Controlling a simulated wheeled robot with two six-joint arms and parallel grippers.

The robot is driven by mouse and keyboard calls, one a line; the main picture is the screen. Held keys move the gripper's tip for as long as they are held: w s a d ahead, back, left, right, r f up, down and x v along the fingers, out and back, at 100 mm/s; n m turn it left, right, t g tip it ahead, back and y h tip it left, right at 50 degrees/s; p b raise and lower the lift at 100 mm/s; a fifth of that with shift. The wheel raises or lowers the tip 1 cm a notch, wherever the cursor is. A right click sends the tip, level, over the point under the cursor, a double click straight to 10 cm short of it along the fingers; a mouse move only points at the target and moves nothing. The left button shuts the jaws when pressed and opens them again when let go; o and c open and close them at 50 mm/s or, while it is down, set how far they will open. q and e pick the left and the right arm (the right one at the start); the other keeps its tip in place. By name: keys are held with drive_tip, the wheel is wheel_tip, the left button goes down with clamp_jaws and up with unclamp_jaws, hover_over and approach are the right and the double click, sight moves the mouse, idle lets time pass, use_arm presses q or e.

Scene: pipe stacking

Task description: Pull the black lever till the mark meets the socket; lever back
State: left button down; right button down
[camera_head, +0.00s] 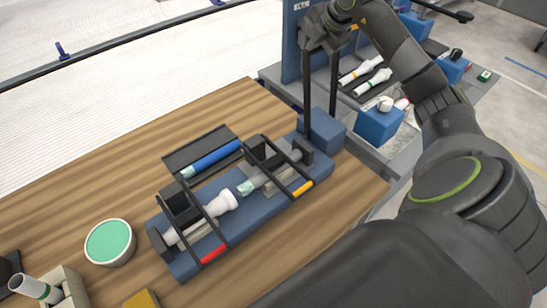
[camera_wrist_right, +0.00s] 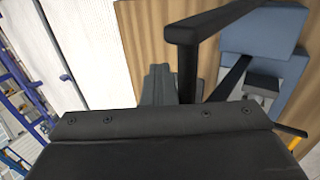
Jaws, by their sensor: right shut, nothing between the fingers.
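The black lever (camera_head: 306,88) stands roughly upright at the right end of a blue bench fixture (camera_head: 222,233). Its bar also shows in the right wrist view (camera_wrist_right: 187,70). In the fixture, a white pipe with a flared socket (camera_head: 226,200) faces a grey pipe (camera_head: 285,164) with a pale teal end (camera_head: 246,187); a small gap shows between them. I cannot make out the mark clearly. My right gripper (camera_head: 318,30) is shut and empty at the lever's top; contact is unclear. In the wrist view its fingers (camera_wrist_right: 158,84) are beside the lever bar. My left gripper is out of view.
Black clamp frames with red (camera_head: 213,254) and orange (camera_head: 302,188) grips cross the fixture. A black tray with a blue marker (camera_head: 212,158) lies behind. A teal-topped tub (camera_head: 110,242) stands left. Another station with white pipes (camera_head: 374,82) is beyond the table's right edge.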

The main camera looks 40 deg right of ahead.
drive_tip(key=shift+s+d+r, duration=0.1)
drive_tip(key=shift+s, duration=0.55)
drive_tip(key=shift+s+d+r+b, duration=0.15)
drive_tip(key=shift+s+b, duration=0.95)
drive_tip(key=shift+s, duration=1.15)
drive_tip(key=s+b, duration=0.1)
drive_tip(key=b, duration=0.1)
drive_tip(key=s+b, duration=0.2)
drive_tip(key=b, duration=0.1)
drive_tip(key=s+b, duration=0.1)
drive_tip(key=b, duration=0.1)
drive_tip(key=shift+s+d+f, duration=0.15)
drive_tip(key=shift+s+f, duration=0.05)
drive_tip(key=shift+f, duration=0.05)
drive_tip(key=shift+d, duration=0.1)
